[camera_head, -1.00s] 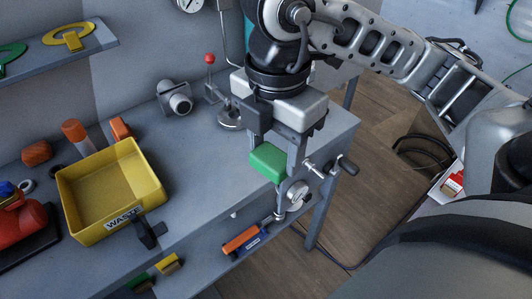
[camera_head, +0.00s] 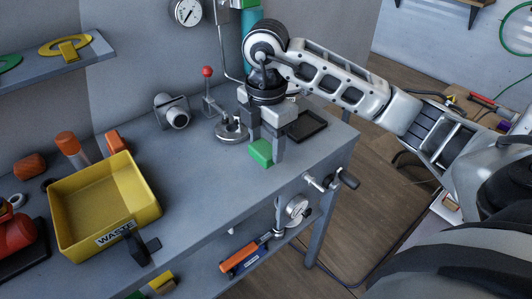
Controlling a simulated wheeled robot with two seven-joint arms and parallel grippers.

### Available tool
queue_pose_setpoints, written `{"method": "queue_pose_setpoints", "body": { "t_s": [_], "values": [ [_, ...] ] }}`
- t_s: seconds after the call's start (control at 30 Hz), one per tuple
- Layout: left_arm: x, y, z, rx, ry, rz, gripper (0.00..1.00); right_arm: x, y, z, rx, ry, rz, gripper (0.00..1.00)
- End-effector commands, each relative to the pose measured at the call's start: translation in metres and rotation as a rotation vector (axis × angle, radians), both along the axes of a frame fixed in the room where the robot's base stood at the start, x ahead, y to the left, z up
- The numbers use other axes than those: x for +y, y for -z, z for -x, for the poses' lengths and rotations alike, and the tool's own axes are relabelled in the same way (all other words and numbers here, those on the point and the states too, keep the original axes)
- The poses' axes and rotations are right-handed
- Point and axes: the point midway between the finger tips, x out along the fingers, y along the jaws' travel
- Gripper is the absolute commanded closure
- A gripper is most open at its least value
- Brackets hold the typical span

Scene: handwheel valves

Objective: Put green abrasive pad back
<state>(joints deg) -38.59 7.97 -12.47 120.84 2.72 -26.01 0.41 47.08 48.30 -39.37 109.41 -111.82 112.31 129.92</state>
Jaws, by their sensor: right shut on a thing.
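The green abrasive pad (camera_head: 261,152) is a small green block in the camera_head view, at the right part of the grey workbench. My right gripper (camera_head: 266,150) points down and is shut on the pad. The pad is at or just above the bench top; I cannot tell whether it touches. The fingers hide part of it. A dark shallow tray (camera_head: 309,127) lies on the bench just right of and behind the gripper, partly hidden by it. My left gripper is not in view.
A yellow WASTE bin (camera_head: 75,231) stands on the left of the bench (camera_head: 205,190). A red-knobbed lever (camera_head: 208,73) and a grey valve fitting (camera_head: 172,111) stand behind. A vise handle (camera_head: 345,178) juts from the right front edge. The bench middle is clear.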

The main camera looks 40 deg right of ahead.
Motion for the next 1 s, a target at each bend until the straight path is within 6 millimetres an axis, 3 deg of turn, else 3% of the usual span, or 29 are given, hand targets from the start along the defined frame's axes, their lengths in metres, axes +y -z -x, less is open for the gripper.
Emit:
{"method": "queue_pose_setpoints", "body": {
  "t_s": [0.3, 0.7, 0.73, 0.8, 1.0],
  "values": [
    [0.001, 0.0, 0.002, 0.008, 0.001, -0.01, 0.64, -0.003, 0.038, -0.005, 0.004, -0.001, 0.0, 0.65],
    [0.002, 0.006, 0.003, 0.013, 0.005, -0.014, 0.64, -0.003, 0.044, -0.006, 0.001, -0.001, 0.0, 0.65],
    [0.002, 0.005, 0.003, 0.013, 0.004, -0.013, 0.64, -0.003, 0.043, -0.006, 0.001, -0.001, 0.0, 0.41],
    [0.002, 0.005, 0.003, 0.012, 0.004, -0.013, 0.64, -0.003, 0.043, -0.006, 0.001, -0.001, 0.0, 0.25],
    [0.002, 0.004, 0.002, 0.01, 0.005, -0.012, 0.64, -0.003, 0.043, -0.006, 0.001, -0.001, 0.0, 0.25]
  ]
}}
